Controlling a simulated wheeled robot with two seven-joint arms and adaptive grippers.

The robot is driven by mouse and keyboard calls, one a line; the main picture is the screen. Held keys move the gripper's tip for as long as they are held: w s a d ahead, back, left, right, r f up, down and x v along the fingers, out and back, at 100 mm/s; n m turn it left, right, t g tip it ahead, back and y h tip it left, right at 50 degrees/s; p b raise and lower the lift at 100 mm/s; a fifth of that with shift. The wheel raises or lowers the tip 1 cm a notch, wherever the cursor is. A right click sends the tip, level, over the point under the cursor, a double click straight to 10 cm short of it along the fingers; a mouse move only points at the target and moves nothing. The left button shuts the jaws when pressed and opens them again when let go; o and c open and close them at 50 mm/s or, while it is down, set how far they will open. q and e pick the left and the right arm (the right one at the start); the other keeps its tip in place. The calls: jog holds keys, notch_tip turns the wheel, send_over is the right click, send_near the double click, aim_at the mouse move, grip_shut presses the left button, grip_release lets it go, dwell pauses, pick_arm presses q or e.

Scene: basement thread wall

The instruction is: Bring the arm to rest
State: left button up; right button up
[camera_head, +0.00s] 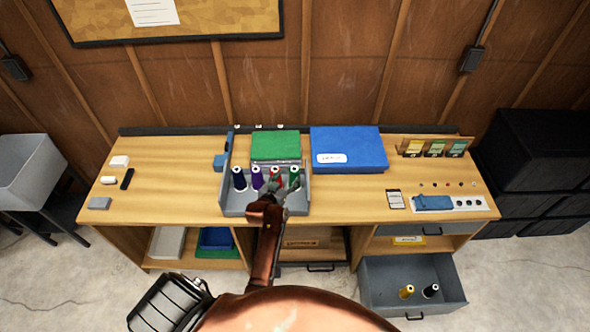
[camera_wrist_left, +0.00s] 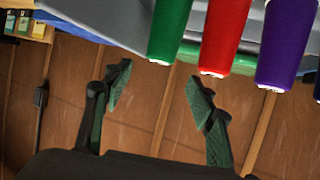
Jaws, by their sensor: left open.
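My left gripper (camera_head: 277,190) reaches over the front of a grey tray (camera_head: 236,207) on the workbench. In the left wrist view its two fingers (camera_wrist_left: 160,92) are spread with nothing between them. The tray holds a row of thread spools: navy (camera_head: 239,181), purple (camera_head: 257,179), red (camera_head: 275,172) and green (camera_head: 294,176). In the head view the gripper partly covers the red and green spools. The wrist view, which looks upside down, shows the green (camera_wrist_left: 170,30), red (camera_wrist_left: 223,38) and purple (camera_wrist_left: 286,42) spools beyond the fingertips. My right gripper is not in view.
A green box (camera_head: 275,145) and a blue box (camera_head: 348,148) sit at the back of the bench (camera_head: 345,200). An open drawer (camera_head: 385,290) below right holds gold and black spools. A black lantern-like object (camera_head: 168,303) shows at lower left.

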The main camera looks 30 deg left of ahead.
pick_arm(q)
jog(key=shift+s, duration=0.2)
jog(key=s+d+f+m+g, duration=0.1)
jog(key=s+d+g, duration=0.15)
jog(key=s, duration=0.95)
jog(key=s+d+g+h, duration=0.15)
jog(key=s+g, duration=0.25)
jog(key=s, duration=0.9)
jog(key=s+d+f+m+g, duration=0.1)
jog(key=s+d+g, duration=0.2)
jog(key=s, duration=0.9)
notch_tip(320, 180, down, 34)
jog(key=s+d+g+b, duration=0.1)
jog(key=s+d+b, duration=0.1)
jog(key=b, duration=0.3)
jog(key=s+f+m+g+b, duration=0.1)
jog(key=s+f+b, duration=0.2)
jog(key=s+f, duration=1.7)
notch_tip(320, 180, down, 2)
jog(key=shift+a+f+g+b, duration=0.15)
jog(key=shift+g+b, duration=0.2)
